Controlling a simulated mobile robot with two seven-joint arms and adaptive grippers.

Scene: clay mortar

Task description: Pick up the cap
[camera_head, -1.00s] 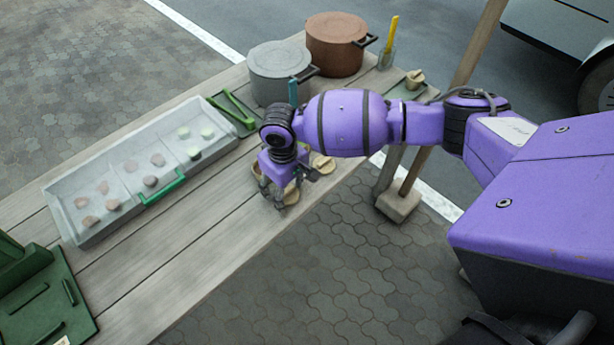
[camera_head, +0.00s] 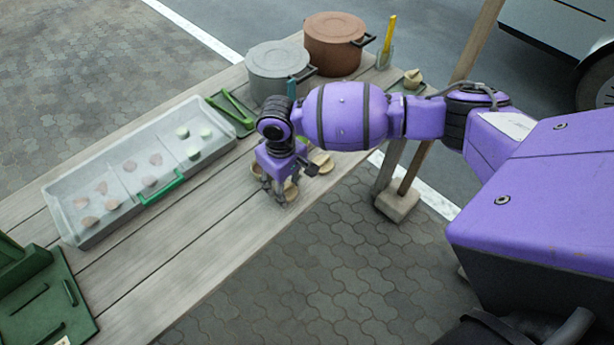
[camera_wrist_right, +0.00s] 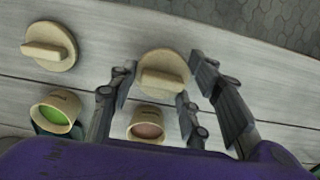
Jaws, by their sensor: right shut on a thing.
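A round beige cap (camera_wrist_right: 163,70) with a raised bar handle lies between the fingers of my right gripper (camera_wrist_right: 165,82). The right gripper is shut on this cap. In the head view the right gripper (camera_head: 278,188) is low over the near edge of the wooden table, and the cap under it is mostly hidden. A second cap (camera_wrist_right: 48,46) of the same kind lies on the table to the left in the wrist view. It also shows just right of the gripper in the head view (camera_head: 322,162). My left gripper is not in view.
Two beige cups, one with green contents (camera_wrist_right: 57,110) and one with pinkish contents (camera_wrist_right: 149,124), stand close to the fingers. A grey tray (camera_head: 72,228) with several small lumps lies to the left. A grey pot (camera_head: 278,68) and a brown pot (camera_head: 333,42) stand behind.

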